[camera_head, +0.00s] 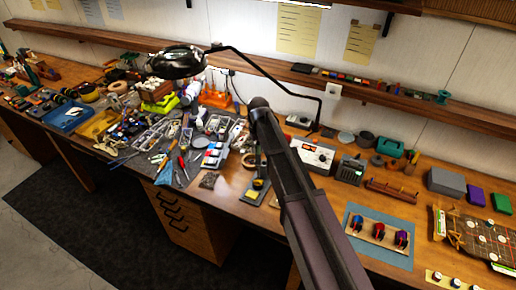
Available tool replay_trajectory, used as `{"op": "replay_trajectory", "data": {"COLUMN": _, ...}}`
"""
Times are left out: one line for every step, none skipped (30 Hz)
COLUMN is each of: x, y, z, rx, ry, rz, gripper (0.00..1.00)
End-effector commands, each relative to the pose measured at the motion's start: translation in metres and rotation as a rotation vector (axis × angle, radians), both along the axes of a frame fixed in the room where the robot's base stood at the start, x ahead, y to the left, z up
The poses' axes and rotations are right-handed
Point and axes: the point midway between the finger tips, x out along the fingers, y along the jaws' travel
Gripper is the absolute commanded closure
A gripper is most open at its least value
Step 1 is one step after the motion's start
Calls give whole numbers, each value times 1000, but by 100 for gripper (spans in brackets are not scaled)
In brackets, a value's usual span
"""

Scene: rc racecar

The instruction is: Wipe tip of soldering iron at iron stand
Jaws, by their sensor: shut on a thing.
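My dark arm link rises from the bottom right to a joint near the picture's middle. My gripper cannot be made out; it appears to be hidden behind this link. What looks like the iron stand (254,194) is a small dark base at the bench's front edge, just left of my arm. A yellow pad, probably its sponge (258,184), lies on it. A dark upright shape rises behind the pad; I cannot tell whether it belongs to the stand. The soldering iron and its tip cannot be made out.
A white-fronted box with a dial (313,155) stands right of my arm. A magnifier lamp (178,62) arches over the bench. Many tools and parts crowd the left. A blue mat (358,212) carries a board with coloured parts. Bare wood (395,215) shows at the right.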

Motion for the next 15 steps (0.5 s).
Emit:
{"op": "replay_trajectory", "data": {"x": 0, "y": 0, "z": -1, "rx": 0, "ry": 0, "rz": 0, "gripper": 100}}
{"op": "replay_trajectory", "data": {"x": 0, "y": 0, "z": -2, "rx": 0, "ry": 0, "rz": 0, "gripper": 100}}
{"op": "replay_trajectory", "data": {"x": 0, "y": 0, "z": -2, "rx": 0, "ry": 0, "rz": 0, "gripper": 100}}
{"op": "replay_trajectory", "data": {"x": 0, "y": 0, "z": -3, "rx": 0, "ry": 0, "rz": 0, "gripper": 100}}
{"op": "replay_trajectory", "data": {"x": 0, "y": 0, "z": -3, "rx": 0, "ry": 0, "rz": 0, "gripper": 100}}
{"op": "replay_trajectory", "data": {"x": 0, "y": 0, "z": -4, "rx": 0, "ry": 0, "rz": 0, "gripper": 100}}
{"op": "replay_trajectory", "data": {"x": 0, "y": 0, "z": -4, "rx": 0, "ry": 0, "rz": 0, "gripper": 100}}
{"op": "replay_trajectory", "data": {"x": 0, "y": 0, "z": -5, "rx": 0, "ry": 0, "rz": 0, "gripper": 100}}
{"op": "replay_trajectory", "data": {"x": 0, "y": 0, "z": -5, "rx": 0, "ry": 0, "rz": 0, "gripper": 100}}
{"op": "replay_trajectory", "data": {"x": 0, "y": 0, "z": -6, "rx": 0, "ry": 0, "rz": 0, "gripper": 100}}
{"op": "replay_trajectory", "data": {"x": 0, "y": 0, "z": -6, "rx": 0, "ry": 0, "rz": 0, "gripper": 100}}
{"op": "replay_trajectory", "data": {"x": 0, "y": 0, "z": -7, "rx": 0, "ry": 0, "rz": 0, "gripper": 100}}
{"op": "replay_trajectory", "data": {"x": 0, "y": 0, "z": -7, "rx": 0, "ry": 0, "rz": 0, "gripper": 100}}
{"op": "replay_trajectory", "data": {"x": 0, "y": 0, "z": -7, "rx": 0, "ry": 0, "rz": 0, "gripper": 100}}
{"op": "replay_trajectory", "data": {"x": 0, "y": 0, "z": -8, "rx": 0, "ry": 0, "rz": 0, "gripper": 100}}
